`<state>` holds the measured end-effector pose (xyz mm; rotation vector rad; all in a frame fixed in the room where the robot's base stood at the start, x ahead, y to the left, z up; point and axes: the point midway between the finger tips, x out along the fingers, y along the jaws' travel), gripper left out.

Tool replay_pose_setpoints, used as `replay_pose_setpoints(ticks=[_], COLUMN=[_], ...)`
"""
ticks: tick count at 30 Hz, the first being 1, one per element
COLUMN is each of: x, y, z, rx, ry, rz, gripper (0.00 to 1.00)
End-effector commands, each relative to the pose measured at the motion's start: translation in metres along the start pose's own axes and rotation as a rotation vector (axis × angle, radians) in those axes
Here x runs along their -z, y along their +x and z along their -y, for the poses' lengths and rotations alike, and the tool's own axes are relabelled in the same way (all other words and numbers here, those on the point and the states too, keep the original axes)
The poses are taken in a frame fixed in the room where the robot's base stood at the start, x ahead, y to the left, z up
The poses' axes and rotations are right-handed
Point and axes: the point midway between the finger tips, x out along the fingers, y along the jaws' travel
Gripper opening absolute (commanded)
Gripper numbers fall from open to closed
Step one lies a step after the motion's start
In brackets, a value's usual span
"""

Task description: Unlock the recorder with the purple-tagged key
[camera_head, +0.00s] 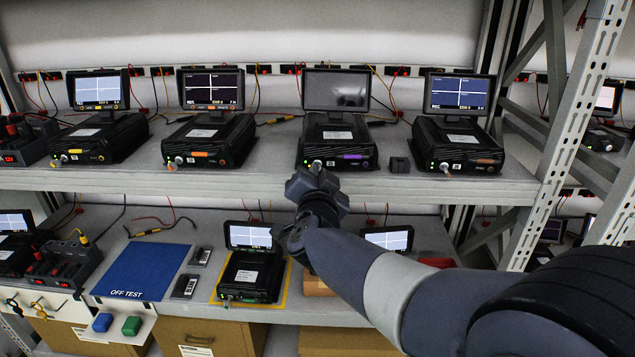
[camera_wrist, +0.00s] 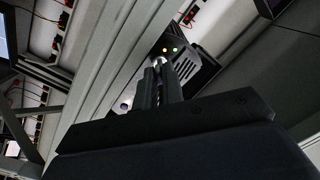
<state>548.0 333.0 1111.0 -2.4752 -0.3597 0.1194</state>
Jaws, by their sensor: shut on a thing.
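The recorder with a purple label (camera_head: 338,138) stands on the upper shelf, third from the left, with a dark screen (camera_head: 336,90) above it. My gripper (camera_head: 315,174) is at the left of its front face, by the lock. In the wrist view my gripper (camera_wrist: 162,72) is shut on a small bright metal piece, apparently the key (camera_wrist: 160,61), against the recorder front (camera_wrist: 196,62). An orange and a green light glow just beyond the fingertips. The key's tag is not visible, and how deep the key sits or how far it is turned cannot be told.
Recorders with lit screens stand left (camera_head: 213,138) and right (camera_head: 458,143) on the upper shelf (camera_head: 250,182). A small dark block (camera_head: 400,165) sits right of the purple-labelled one. Below are a blue OFF TEST mat (camera_head: 145,268) and another recorder (camera_head: 250,275). A rack post (camera_head: 575,120) rises at right.

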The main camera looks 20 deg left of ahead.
Motion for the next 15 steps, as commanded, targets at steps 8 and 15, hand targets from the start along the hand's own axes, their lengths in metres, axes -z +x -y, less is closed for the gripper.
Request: replay_pose_setpoints(ticks=[8, 15], x=[-0.0023, -0.0019], y=[-0.0002, -0.0002], z=[-0.0014, -0.0011], rx=[-0.001, -0.002], ry=[0.118, 0.154], rz=[0.003, 0.004], gripper=[0.00, 0.00])
